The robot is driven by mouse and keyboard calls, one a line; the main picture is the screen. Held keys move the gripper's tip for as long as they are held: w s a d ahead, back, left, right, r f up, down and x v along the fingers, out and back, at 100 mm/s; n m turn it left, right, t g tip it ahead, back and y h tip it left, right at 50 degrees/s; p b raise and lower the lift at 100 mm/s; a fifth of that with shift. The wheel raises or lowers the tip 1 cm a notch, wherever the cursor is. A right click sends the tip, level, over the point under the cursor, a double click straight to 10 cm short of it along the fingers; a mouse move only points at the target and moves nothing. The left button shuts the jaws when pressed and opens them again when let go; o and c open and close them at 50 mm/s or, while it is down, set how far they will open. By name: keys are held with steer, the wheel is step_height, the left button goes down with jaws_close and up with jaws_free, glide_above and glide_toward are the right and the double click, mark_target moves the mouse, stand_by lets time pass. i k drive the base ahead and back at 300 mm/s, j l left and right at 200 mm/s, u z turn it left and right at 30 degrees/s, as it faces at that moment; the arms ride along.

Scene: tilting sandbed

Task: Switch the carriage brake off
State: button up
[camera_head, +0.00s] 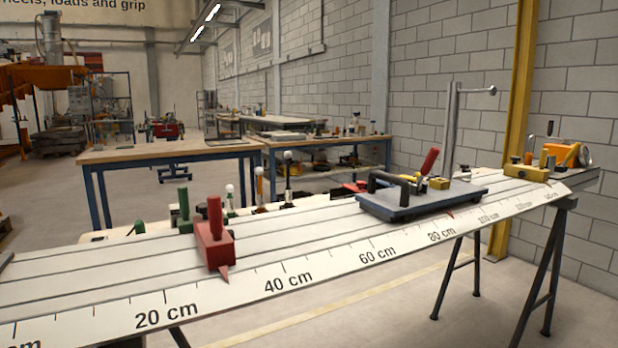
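The carriage (440,203), a flat dark blue-grey plate, sits on the grooved bench, roughly between the 60 cm and 100 cm marks. A black bar handle (389,186) stands on its left part. A red lever (428,162) stands up from its middle, leaning slightly right, beside a yellow block (439,183). This lever looks like the brake, but no label is readable. The red pointer below the plate is at about 80 cm. My gripper is not in view.
A red block with an upright handle (214,243) stands on the bench near 30 cm. Green blocks (184,216) and ball-topped levers (287,178) stand behind it. A thin metal post (451,130) rises behind the carriage. A yellow block (526,171) and orange winch (563,154) are at the right end.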

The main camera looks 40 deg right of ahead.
mark_target(430, 161)
steer(key=z, duration=2.1)
steer(key=i+j+z, duration=0.25)
steer(key=k, duration=0.05)
